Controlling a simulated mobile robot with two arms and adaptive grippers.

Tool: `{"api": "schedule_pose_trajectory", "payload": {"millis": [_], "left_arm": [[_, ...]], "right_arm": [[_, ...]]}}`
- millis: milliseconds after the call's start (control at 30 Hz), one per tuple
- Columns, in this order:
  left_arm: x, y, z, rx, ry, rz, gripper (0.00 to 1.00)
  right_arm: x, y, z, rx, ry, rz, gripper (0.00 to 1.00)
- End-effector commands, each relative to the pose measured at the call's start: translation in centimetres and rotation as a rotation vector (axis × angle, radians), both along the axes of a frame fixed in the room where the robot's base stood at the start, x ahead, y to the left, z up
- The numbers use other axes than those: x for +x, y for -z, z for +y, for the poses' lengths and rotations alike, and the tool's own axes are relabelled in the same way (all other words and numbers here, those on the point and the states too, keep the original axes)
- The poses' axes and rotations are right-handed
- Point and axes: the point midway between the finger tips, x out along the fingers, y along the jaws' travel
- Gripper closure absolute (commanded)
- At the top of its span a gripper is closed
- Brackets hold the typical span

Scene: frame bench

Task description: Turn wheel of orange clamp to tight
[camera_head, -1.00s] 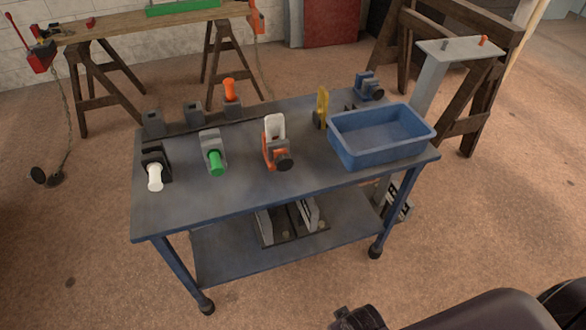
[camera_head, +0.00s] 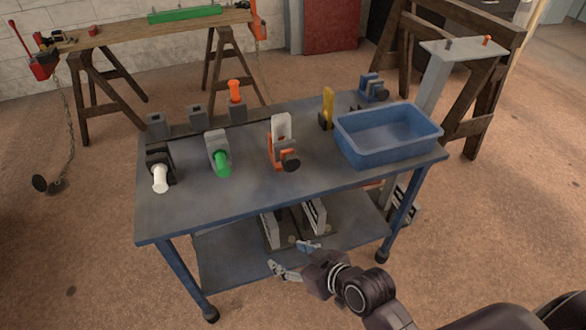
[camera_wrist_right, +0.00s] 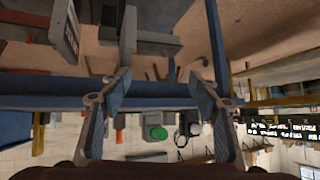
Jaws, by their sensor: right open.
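The clamp cannot be made out clearly in the right wrist view. My left gripper is not in view.
A clamp with a green handle (camera_head: 223,163) and one with a white handle (camera_head: 160,178) stand left of the orange clamp. The bench's front edge (camera_head: 290,200) lies between gripper and clamp.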

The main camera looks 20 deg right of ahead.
Motion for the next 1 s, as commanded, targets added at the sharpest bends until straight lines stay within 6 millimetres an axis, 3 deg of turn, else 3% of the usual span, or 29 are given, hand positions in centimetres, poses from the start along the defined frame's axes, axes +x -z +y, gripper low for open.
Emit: {"api": "schedule_pose_trajectory", "payload": {"millis": [167,300,400,633,767,1000], "left_arm": [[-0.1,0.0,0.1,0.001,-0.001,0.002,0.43],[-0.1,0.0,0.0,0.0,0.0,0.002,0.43],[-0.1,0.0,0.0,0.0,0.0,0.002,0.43],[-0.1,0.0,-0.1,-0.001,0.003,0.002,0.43],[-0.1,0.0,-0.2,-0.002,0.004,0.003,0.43],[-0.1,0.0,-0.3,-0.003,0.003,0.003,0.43]], "right_arm": [[6.2,-2.4,0.2,0.091,0.048,-0.233,0.44],[11.0,-4.8,-2.1,0.141,0.165,-0.436,0.44],[13.1,-5.9,-4.4,0.151,0.256,-0.537,0.44],[15.0,-6.8,-7.8,0.144,0.383,-0.641,0.44],[16.2,-7.0,-8.1,0.143,0.394,-0.651,0.44],[19.9,-7.0,-7.9,0.142,0.392,-0.651,0.44]]}}
